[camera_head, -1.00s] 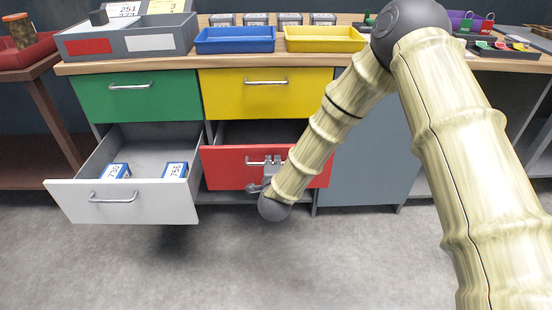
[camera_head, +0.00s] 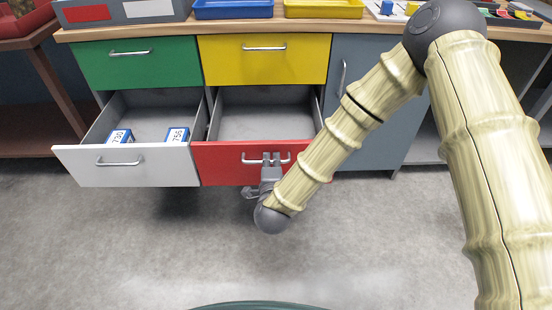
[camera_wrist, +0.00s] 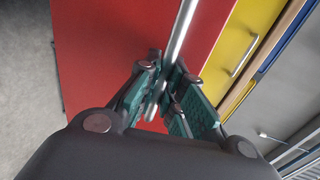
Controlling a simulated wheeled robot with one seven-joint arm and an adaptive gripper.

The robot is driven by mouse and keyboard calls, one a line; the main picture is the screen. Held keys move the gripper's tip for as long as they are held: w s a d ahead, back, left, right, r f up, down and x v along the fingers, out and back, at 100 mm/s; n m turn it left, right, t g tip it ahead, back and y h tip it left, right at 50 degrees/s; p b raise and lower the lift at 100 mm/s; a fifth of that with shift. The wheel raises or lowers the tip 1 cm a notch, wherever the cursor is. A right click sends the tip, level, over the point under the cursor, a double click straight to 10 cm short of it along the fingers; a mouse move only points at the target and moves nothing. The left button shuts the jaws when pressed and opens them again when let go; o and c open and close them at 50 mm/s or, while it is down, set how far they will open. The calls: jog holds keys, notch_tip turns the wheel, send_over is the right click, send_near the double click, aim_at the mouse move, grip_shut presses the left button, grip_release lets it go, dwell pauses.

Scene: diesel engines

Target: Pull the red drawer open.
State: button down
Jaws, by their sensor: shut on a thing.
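The red drawer (camera_head: 222,163) is at the lower right of the drawer unit, under the yellow drawer. It stands well out from the unit, and its grey inside shows as empty where visible. Its metal bar handle (camera_head: 250,161) runs across the front. My gripper (camera_head: 271,160) is shut on this handle, near its middle. In the wrist view the two green-padded fingers (camera_wrist: 160,92) sit on either side of the bar, close against the red front. My forearm hides the right end of the drawer front.
The white drawer (camera_head: 125,170) to the left is also open, holding two blue-and-white boxes (camera_head: 119,137). The green drawer (camera_head: 137,64) and yellow drawer (camera_head: 264,66) are shut. A grey cupboard door (camera_head: 362,95) is at the right. The floor in front is clear.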

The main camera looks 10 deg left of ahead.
jog(key=c, duration=1.5)
grip_release()
jog(key=v, duration=1.2)
